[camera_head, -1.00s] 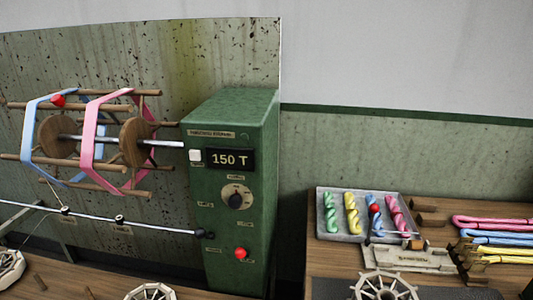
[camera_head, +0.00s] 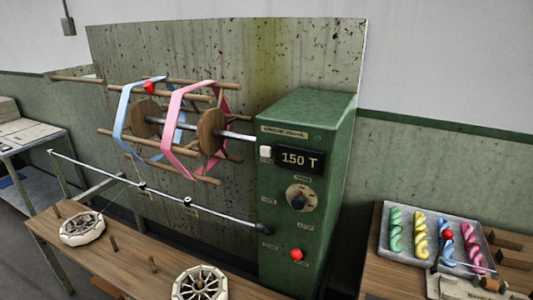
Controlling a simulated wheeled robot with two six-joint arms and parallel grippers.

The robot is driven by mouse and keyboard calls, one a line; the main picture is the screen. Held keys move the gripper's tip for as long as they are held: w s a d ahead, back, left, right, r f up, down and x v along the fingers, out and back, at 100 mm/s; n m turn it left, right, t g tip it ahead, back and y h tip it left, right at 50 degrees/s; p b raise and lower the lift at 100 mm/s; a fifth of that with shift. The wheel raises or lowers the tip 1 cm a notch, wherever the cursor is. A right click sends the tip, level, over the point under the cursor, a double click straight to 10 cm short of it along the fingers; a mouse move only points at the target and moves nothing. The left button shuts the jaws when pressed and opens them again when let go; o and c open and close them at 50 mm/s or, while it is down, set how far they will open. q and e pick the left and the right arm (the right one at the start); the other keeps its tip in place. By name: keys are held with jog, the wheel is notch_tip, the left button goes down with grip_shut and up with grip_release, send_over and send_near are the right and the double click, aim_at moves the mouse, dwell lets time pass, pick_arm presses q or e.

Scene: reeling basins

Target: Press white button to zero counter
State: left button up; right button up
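The white button (camera_head: 266,154) sits on the upper left of the front face of the green control box (camera_head: 318,130). Just right of it is the counter display (camera_head: 300,159), which reads 150 T. Neither of my grippers is in the head view, and nothing touches the white button.
Left of the box, a wooden reel carries a blue band (camera_head: 122,120) and a pink band (camera_head: 171,130). A thin metal rod (camera_head: 187,203) runs in front, above a wooden bench (camera_head: 112,262) with white spoked wheels (camera_head: 82,228). A grey tray (camera_head: 386,240) of twisted skeins stands at right.

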jog(key=shift+d, duration=0.15)
jog(key=shift+s+d, duration=0.2)
jog(key=shift+s, duration=0.1)
grip_shut()
jog(key=shift+a, duration=0.35)
jog(key=shift+w+d, duration=0.1)
jog(key=shift+d, duration=0.2)
dwell(0.8)
